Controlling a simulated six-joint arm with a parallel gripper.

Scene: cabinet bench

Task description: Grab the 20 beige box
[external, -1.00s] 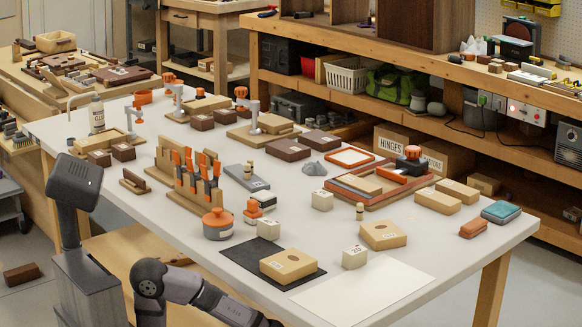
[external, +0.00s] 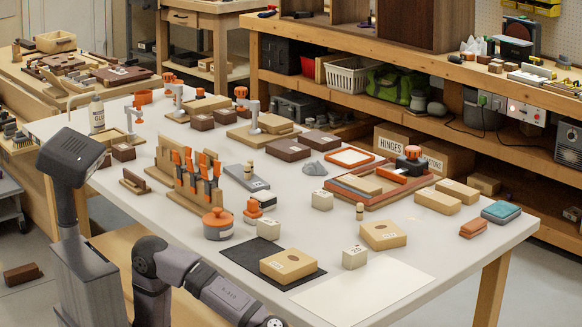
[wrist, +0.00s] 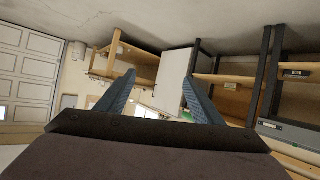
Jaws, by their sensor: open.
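A small beige cube-shaped box marked 20 (external: 355,257) stands near the front of the white table in the external view. It is beside a larger beige box with a round hole (external: 288,265) on a dark mat, and in front of another beige box (external: 383,235). My gripper (wrist: 158,78) is open in the wrist view, with nothing between its two blue-grey fingers. It faces the room's shelves and wall, and no table object shows there.
Two more small pale cubes (external: 322,200) (external: 267,229) stand farther back. A lidded grey pot (external: 218,231), a wooden peg (external: 360,211) and a clamp rack (external: 196,185) share the table. A pale bare sheet (external: 365,291) lies at the front right.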

